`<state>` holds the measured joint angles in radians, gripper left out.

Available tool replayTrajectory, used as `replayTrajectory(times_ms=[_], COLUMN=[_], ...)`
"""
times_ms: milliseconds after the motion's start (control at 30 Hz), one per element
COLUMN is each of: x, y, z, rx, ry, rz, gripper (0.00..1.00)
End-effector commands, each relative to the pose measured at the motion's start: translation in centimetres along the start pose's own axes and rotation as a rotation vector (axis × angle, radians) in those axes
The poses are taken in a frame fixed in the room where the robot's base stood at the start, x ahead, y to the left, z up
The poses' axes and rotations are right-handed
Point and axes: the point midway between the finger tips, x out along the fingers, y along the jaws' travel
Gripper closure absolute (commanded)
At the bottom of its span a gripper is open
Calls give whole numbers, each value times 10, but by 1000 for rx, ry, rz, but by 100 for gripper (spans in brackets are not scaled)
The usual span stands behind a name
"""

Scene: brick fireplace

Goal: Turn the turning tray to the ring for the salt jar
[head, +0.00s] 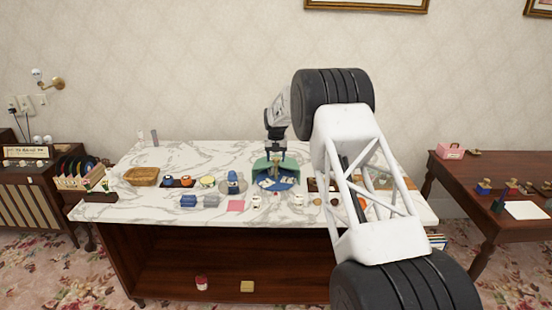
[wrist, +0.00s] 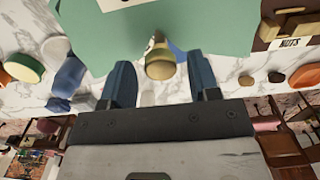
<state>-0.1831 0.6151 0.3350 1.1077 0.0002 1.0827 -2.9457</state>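The turning tray (head: 284,184) is a blue disc inside a green stand (head: 259,167) near the middle of the marble table. Pale markings show on the disc, but the ring for the salt jar is too small to tell. My gripper (head: 275,152) points down at the stand. In the wrist view my gripper (wrist: 160,78) is open, its two blue-grey fingers wide apart. A brass knob (wrist: 160,62) shows between them, with gaps on both sides. The green stand (wrist: 100,35) fills the upper part there, and a sliver of blue shows behind the knob. I cannot tell which jar holds salt.
Small white jars (head: 256,201) stand in front of the stand. A box labelled NUTS (wrist: 287,30) is right of the stand. My arm hides the table's right part.

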Motion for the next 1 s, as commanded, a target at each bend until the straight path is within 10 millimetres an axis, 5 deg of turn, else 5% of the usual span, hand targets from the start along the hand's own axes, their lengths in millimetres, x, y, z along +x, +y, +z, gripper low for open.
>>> replayTrajectory(times_ms=[467, 1000], x=[-5, -64], y=[0, 0], z=[0, 0], rx=[0, 0], ry=[0, 0], rz=[0, 0], gripper=[42, 42])
